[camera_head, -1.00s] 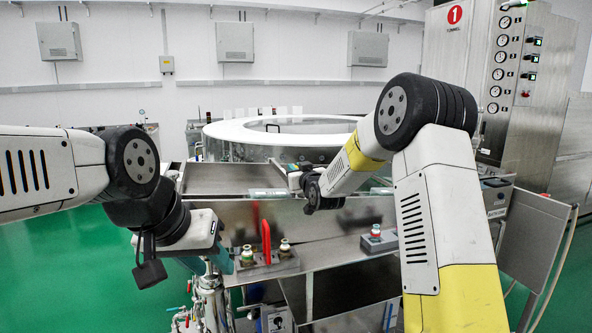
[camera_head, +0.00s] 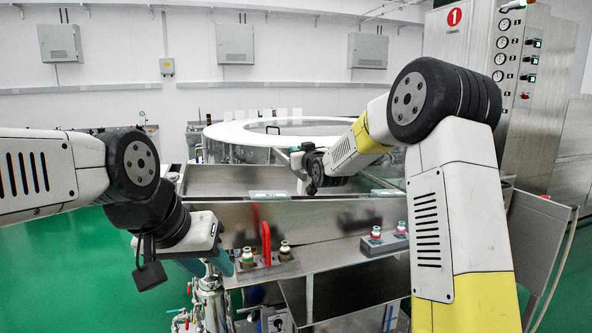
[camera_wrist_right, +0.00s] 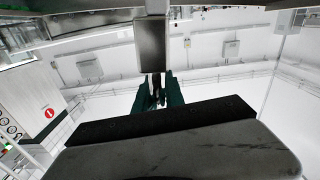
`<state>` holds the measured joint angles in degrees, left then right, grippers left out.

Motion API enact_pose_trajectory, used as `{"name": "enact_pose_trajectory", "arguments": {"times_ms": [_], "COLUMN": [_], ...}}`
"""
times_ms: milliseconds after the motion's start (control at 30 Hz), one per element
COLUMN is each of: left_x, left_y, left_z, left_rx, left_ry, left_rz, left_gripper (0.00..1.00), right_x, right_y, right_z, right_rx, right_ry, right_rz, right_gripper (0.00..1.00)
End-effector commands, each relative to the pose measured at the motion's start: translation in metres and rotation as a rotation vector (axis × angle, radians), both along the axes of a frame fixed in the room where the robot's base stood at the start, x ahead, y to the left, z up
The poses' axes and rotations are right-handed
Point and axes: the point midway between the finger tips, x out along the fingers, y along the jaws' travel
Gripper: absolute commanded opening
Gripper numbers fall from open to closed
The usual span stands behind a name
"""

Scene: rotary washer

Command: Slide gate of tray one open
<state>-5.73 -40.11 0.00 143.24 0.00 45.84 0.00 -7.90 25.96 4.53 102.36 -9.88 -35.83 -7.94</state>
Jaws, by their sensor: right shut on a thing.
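Tray one seems to be the left steel trough (camera_head: 230,178) in the head view, with a small label on its front edge. My right gripper (camera_head: 288,153) reaches over the trays from the right, at the trough's far right side. In the right wrist view its dark green fingers (camera_wrist_right: 156,80) are shut on the end of a narrow steel plate (camera_wrist_right: 153,45), which looks like the gate. In the head view my wrist hides the gripped spot. My left gripper (camera_head: 222,264) points down beside the left front of the bench; its finger gap is not clear.
A white ring-shaped washer (camera_head: 225,131) stands behind the trays. A steel gauge panel (camera_head: 540,90) stands at the right.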

Motion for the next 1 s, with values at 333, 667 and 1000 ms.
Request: {"name": "enact_pose_trajectory", "arguments": {"times_ms": [333, 667, 1000], "left_x": [0.000, 0.000, 0.000], "left_y": [0.000, 0.000, 0.000], "left_z": [0.000, 0.000, 0.000], "left_rx": [0.000, 0.000, 0.000], "left_ry": [0.000, 0.000, 0.000], "left_rz": [0.000, 0.000, 0.000], "left_gripper": [0.36, 0.36, 0.36], "right_x": [0.002, 0.003, 0.002], "right_y": [-0.010, -0.010, -0.008], "right_z": [0.057, 0.058, 0.055], "right_rx": [-0.002, 0.000, -0.002], "right_ry": [-0.003, -0.005, 0.001], "right_rz": [-0.006, -0.007, -0.002], "right_gripper": [0.00, 0.24, 0.34]}}
